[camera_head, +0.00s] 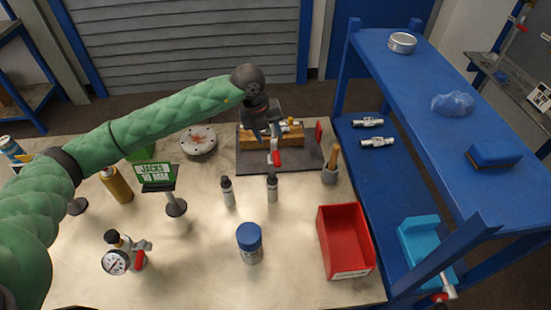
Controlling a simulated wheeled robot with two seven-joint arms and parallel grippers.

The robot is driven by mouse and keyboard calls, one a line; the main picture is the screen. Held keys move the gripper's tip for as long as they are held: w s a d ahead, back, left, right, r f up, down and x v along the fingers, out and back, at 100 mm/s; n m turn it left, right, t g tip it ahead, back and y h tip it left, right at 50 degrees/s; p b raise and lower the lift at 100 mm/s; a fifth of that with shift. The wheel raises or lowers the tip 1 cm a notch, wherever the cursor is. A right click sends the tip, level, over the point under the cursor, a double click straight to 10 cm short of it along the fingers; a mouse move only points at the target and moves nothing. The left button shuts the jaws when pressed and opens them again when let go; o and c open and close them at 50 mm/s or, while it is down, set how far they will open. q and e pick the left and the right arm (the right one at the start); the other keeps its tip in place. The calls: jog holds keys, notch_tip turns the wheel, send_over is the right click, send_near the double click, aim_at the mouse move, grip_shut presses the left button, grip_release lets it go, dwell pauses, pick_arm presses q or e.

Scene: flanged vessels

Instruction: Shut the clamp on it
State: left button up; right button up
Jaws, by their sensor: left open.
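A dark board (252,162) at the back of the table bears a wooden block (288,139) with metal parts on it. A clamp with a red handle (277,159) is at the front of the block; its handle points down toward the front. A red upright piece (319,132) stands at the board's right end. My left gripper (267,135) is open, pointing down just above and behind the red handle. It hides part of the block and clamp; I cannot tell whether it touches them. My right gripper is not in view.
A round flanged part (199,140) lies left of the board. Two small bottles (228,191) (272,188), a blue-capped jar (249,243), a red bin (343,241) and a gauge (116,262) stand in front. A pot with a wooden handle (330,172) is close at the right.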

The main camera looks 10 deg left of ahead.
aim_at(275, 156)
pick_arm(q)
jog(key=shift+a+p+x, duration=0.15)
jog(key=shift+p+x, duration=0.4)
jog(key=shift+x, duration=1.95)
jog(key=shift+a+p+x, duration=0.2)
jog(key=shift+p+x, duration=0.35)
jog(key=shift+x, duration=2)
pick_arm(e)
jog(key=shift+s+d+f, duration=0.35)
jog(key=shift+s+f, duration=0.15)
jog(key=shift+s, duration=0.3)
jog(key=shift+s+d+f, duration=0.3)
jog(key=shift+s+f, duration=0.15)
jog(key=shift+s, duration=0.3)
pick_arm(q)
jog(key=shift+s+f, duration=0.1)
jog(key=shift+s, duration=0.1)
jog(key=shift+c, duration=0.5)
grip_shut()
